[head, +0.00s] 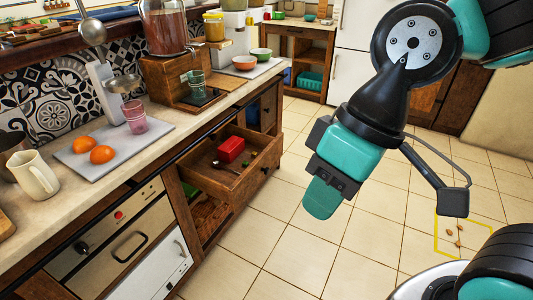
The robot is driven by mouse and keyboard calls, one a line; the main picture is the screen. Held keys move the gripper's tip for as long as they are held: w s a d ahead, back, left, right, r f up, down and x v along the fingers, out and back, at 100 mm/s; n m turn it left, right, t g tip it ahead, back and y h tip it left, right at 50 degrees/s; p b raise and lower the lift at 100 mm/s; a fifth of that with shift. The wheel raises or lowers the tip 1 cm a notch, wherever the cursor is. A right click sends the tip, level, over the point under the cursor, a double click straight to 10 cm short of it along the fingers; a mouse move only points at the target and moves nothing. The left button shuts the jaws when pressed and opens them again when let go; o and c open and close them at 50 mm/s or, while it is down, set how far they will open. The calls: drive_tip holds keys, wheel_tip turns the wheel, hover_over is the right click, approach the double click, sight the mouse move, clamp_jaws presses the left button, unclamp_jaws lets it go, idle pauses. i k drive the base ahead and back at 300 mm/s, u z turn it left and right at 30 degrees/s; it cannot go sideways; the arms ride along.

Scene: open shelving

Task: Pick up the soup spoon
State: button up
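A wooden drawer (207,183) stands pulled out from the counter. In it lies a small pale, spoon-like utensil (217,165), too small to tell whether it is the soup spoon. A red block-shaped item (231,149) lies beside it in the drawer. A metal ladle (92,30) hangs by the tiled wall at upper left. My gripper (322,198) points down over the floor, to the right of the drawer and apart from it. Only its near side shows, so I cannot tell its opening. I see nothing in it.
The countertop holds a white jug (35,176), oranges (102,154) on a grey board, a pink glass (135,118) and bowls (245,62). A yellow outline with small brown items (458,229) marks the floor at right. The tiled floor between is clear.

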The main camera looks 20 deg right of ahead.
sight(218, 164)
drive_tip(key=z, duration=0.25)
drive_tip(key=i, duration=1.25)
drive_tip(key=u, duration=0.5)
